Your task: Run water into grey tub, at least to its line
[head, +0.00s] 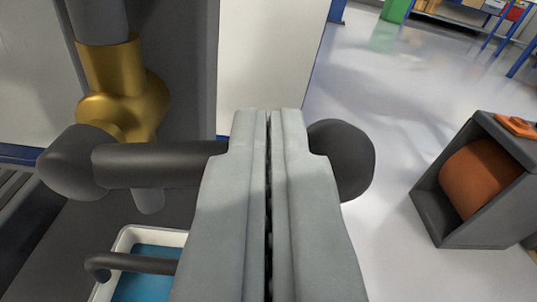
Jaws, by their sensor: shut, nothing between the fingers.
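My gripper (268,116) is shut and empty, its two grey fingers pressed together in the middle of the view. Behind the fingers runs a dark lever (160,164), with a rounded hub on the left and a rounded knob (342,160) on the right. I cannot tell whether the fingers touch it. A brass valve body (122,100) on a dark vertical pipe stands at upper left, with a short grey spout (150,200) below. Under it is a pale-rimmed tub (126,240) with blue inside, partly hidden by my gripper. Its fill line is not visible, and no running stream shows.
A dark hooked bar (135,263) crosses in front of the tub. A dark open-sided box (440,212) holding an orange roller (480,176) stands on the floor at right. Pale panels stand behind the pipe. Shelving is at far upper right. The shiny floor between is clear.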

